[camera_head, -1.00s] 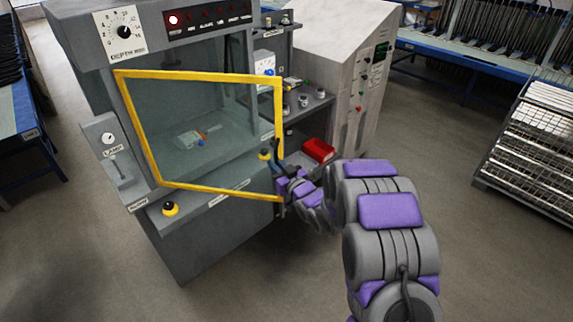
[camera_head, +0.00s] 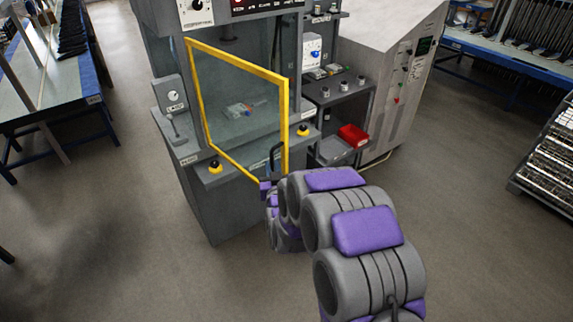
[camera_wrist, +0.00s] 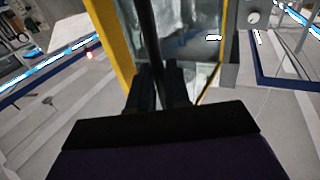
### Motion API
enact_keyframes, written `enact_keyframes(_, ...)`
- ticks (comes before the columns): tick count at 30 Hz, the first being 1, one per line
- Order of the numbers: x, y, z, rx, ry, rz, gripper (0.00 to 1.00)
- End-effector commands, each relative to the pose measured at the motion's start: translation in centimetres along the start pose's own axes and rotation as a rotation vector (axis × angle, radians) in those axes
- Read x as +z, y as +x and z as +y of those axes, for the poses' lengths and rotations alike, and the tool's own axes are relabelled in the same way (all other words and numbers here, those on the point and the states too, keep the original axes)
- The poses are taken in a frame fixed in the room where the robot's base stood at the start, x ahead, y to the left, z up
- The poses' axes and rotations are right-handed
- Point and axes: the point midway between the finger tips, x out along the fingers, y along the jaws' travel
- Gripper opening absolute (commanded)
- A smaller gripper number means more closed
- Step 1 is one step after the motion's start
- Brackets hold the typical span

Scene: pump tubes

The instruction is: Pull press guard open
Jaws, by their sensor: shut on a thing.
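The press guard (camera_head: 284,125) is a clear panel in a yellow frame on the front of the grey press (camera_head: 207,205). It stands at an angle to the press, its right edge swung out toward me. A dark vertical handle (camera_head: 273,158) is on its right edge, low down; it also shows as a dark bar in the wrist view (camera_wrist: 149,35). My gripper (camera_wrist: 158,85) is shut on this handle, with the yellow frame just left of it. In the head view my arm hides part of the gripper and the guard's lower right corner.
A lamp box (camera_head: 172,94) stands at the press's left. Black-topped yellow buttons (camera_head: 215,167) sit on its front ledge. A shelf with a red bin (camera_head: 353,135) and a grey cabinet (camera_head: 402,80) stand to the right. The floor (camera_head: 465,220) at right is clear.

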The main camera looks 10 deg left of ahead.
Motion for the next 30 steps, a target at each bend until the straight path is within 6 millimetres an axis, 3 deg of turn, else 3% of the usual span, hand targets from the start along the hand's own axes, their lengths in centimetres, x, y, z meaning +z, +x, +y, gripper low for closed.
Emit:
enact_keyframes(3,-0.4,-0.6,-2.4,0.03,0.001,0.007,0.0)
enact_keyframes(12,-0.6,-1.6,-5.6,0.105,0.002,0.012,0.0)
enact_keyframes(30,-0.9,-1.8,-7.1,0.141,0.001,0.021,0.0)
